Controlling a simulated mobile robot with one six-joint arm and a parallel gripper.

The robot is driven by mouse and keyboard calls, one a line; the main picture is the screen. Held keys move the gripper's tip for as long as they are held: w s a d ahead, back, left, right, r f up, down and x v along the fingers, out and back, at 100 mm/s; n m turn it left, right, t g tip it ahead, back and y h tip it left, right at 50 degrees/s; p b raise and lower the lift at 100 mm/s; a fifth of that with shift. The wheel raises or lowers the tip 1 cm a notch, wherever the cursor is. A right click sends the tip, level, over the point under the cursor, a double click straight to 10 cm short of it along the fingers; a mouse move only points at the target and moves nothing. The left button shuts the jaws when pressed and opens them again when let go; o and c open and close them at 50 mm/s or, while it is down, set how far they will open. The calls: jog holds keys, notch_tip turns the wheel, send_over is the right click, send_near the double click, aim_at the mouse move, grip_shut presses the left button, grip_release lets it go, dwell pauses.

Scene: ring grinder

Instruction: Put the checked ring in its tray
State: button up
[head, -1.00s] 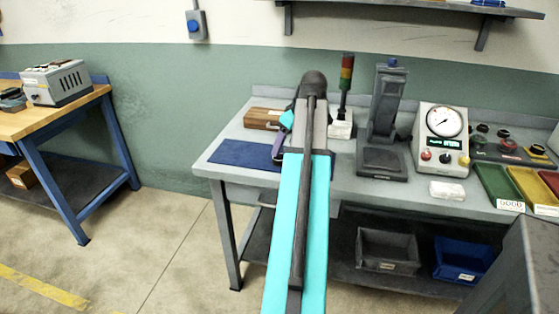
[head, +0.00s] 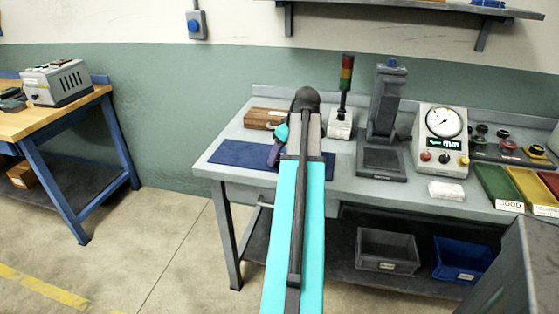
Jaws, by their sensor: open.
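No ring can be made out in the head view. My gripper (head: 274,157) is small and partly hidden behind my own arm; it hangs over the right part of the blue mat (head: 238,153) on the grey bench. Its jaws are open, and no ring shows in them. At the right of the bench are a green tray (head: 493,182) labelled GOOD, a yellow tray (head: 532,186) with a label too small to read surely, and a red tray (head: 553,182) cut by the picture edge. The gauge box (head: 441,140) has a round dial and a lit green display.
A wooden block (head: 262,118), a signal light (head: 346,85) and a dark upright stand (head: 385,120) are at the back of the bench. A grey cabinet (head: 520,270) is front right.

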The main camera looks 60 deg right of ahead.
jog(key=shift+w+f, duration=0.1)
jog(key=shift+f, duration=0.05)
dwell(0.4)
jog(key=c, duration=1.3)
jog(key=shift+r, duration=1.7)
jog(key=s+a+r+b, duration=0.1)
jog(key=s+a, duration=0.8)
jog(key=s, duration=0.3)
jog(key=shift+s+a+r, duration=0.3)
jog(key=shift+a, duration=0.1)
